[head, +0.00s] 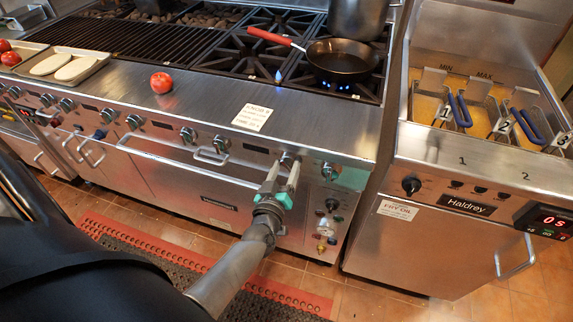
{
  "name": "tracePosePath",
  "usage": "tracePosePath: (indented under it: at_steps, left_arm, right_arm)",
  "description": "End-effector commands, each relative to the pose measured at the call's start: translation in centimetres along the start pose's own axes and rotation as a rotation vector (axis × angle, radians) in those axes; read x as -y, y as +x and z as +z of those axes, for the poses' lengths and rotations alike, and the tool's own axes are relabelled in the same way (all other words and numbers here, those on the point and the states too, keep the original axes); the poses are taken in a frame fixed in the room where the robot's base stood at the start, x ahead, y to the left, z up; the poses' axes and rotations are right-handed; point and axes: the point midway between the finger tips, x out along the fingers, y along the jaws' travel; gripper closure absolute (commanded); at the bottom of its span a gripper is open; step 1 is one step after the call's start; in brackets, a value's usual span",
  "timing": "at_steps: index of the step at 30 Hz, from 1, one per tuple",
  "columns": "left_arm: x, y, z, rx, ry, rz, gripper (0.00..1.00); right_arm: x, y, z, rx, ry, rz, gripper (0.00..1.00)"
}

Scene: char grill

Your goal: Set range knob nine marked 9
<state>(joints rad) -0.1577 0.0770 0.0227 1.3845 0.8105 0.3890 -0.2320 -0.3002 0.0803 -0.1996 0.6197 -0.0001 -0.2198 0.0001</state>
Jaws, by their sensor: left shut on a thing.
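The steel range front (170,125) carries a row of round knobs. My left gripper (282,172) reaches up from below to the right part of this row. It is shut on a range knob (288,159), whose face is mostly hidden by the fingers. No number can be read on this knob, so I cannot tell its mark or setting. Another knob (330,171) sits just to its right, and one (221,144) lies further left. My right gripper is not in view.
A black pan (342,62) with a red handle sits over lit burners. A tomato (161,82) and a paper card (252,117) lie on the front ledge. A fryer (450,180) stands to the right. An oven handle (210,157) juts out left of my gripper.

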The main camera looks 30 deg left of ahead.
Motion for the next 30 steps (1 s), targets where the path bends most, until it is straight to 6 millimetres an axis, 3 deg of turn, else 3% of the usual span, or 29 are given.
tracePosePath:
  at_steps: [9,25,26,30]
  left_arm:
    - [0.06,-0.02,0.00,0.010,-0.122,0.002,0.96]
    - [0.07,-0.02,0.03,0.012,-0.144,0.002,0.96]
    - [0.07,-0.02,0.03,0.012,-0.144,0.002,0.37]
    - [0.07,-0.02,0.02,0.012,-0.143,0.002,0.21]
  right_arm:
    - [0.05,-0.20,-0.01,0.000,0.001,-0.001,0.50]
    - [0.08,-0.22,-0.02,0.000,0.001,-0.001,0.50]
    - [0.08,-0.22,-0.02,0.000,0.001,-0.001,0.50]
    - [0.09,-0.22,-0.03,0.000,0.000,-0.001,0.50]
